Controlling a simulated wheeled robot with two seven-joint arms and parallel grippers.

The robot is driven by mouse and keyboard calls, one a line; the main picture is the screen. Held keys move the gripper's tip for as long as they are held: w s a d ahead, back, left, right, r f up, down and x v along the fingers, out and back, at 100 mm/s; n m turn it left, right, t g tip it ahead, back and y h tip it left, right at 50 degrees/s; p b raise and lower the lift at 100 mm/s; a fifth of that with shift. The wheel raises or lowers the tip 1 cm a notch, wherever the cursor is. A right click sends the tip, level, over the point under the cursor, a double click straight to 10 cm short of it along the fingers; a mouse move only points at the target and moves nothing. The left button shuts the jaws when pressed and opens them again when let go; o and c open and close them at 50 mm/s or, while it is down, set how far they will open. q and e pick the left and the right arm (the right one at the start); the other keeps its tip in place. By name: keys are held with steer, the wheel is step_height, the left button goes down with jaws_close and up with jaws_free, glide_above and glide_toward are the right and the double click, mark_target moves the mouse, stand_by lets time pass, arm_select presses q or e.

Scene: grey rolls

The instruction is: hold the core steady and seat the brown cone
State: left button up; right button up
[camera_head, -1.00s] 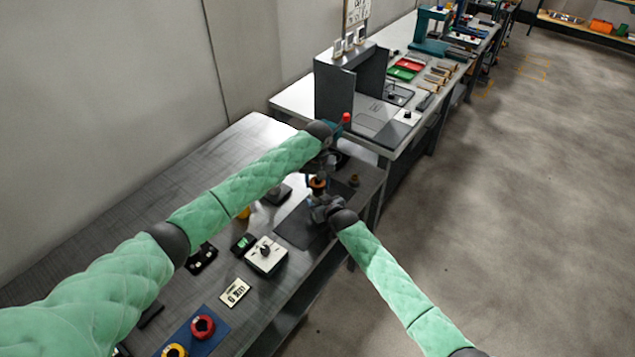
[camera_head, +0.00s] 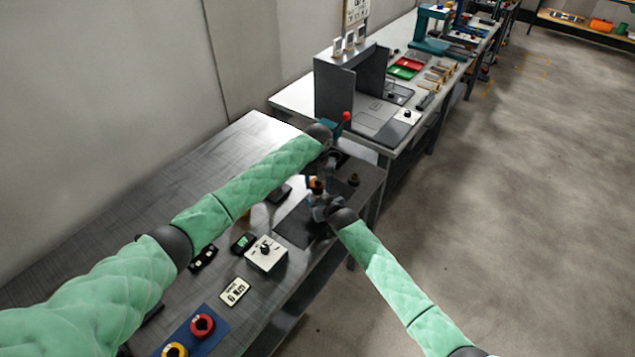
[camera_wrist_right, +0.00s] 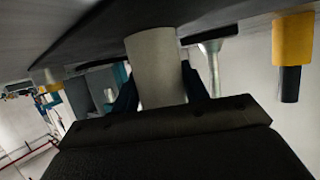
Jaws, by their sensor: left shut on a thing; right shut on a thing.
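The core (camera_wrist_right: 158,68), a plain grey cylinder, sits between the dark fingers of my right gripper (camera_wrist_right: 160,85), which is shut on it. In the head view my right gripper (camera_head: 322,205) is low over the dark mat and covers most of the core. A small brown-orange piece (camera_head: 317,186), which looks like the brown cone, shows just above it. My left gripper (camera_head: 317,173) is directly above this piece and appears shut on it; its fingertips are small and partly hidden. I cannot tell whether the piece touches the core.
Another small brown and dark piece (camera_head: 354,180) stands to the right, near the bench edge. The dark mat (camera_head: 292,228) lies under the right gripper. The wrist view shows a yellow-and-dark cylinder (camera_wrist_right: 292,55).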

arm_select(q)
steer(key=shift+f, duration=0.3)
steer(key=o, duration=1.2)
step_height(320, 180, up, 12)
